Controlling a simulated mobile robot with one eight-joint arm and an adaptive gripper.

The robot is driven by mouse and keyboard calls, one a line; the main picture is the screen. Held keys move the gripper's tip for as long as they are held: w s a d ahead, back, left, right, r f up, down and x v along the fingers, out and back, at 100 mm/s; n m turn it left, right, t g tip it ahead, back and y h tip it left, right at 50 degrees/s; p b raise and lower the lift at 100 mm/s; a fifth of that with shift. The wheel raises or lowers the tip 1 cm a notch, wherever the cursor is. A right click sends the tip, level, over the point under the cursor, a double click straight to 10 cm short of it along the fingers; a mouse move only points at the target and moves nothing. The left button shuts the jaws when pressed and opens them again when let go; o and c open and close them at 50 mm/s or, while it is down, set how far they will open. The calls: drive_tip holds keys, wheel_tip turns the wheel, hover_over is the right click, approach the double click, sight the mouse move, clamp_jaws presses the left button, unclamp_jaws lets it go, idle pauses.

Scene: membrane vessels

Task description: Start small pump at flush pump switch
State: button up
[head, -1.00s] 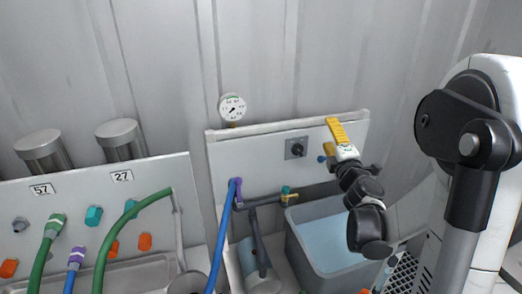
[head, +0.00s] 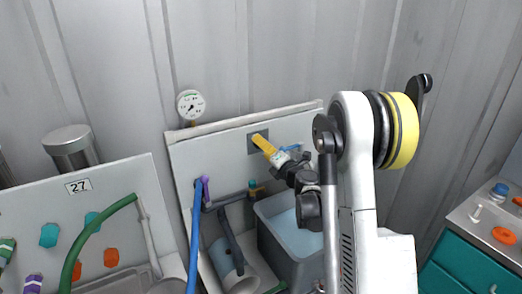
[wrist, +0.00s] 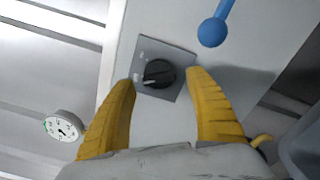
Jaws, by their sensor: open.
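The flush pump switch is a black rotary knob (wrist: 158,74) on a square grey plate (wrist: 172,52), set on a light panel. In the wrist view my gripper (wrist: 164,75) is open, with one yellow finger on each side of the knob, apart from it as far as I can see. In the head view my yellow gripper fingers (head: 262,143) lie over the switch plate (head: 253,146) and hide the knob. The small pump cannot be told for sure.
A blue ball-ended lever (wrist: 212,32) is close by the right finger in the wrist view. A pressure gauge (head: 191,104) stands above the panel. A grey tub of water (head: 272,238) sits below, beside blue and grey pipes. A teal cabinet (head: 465,262) is at right.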

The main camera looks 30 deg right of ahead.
drive_tip(key=shift+w, duration=0.55)
drive_tip(key=shift+c, duration=0.2)
drive_tip(key=c, duration=1.1)
drive_tip(key=shift+m, duration=0.3)
drive_tip(key=shift+c, duration=0.2)
drive_tip(key=m, duration=0.5)
drive_tip(key=shift+r+b, duration=0.15)
drive_tip(key=shift+b, duration=0.15)
drive_tip(key=m, duration=0.6)
drive_tip(key=shift+r, duration=0.15)
drive_tip(key=shift+m, duration=0.3)
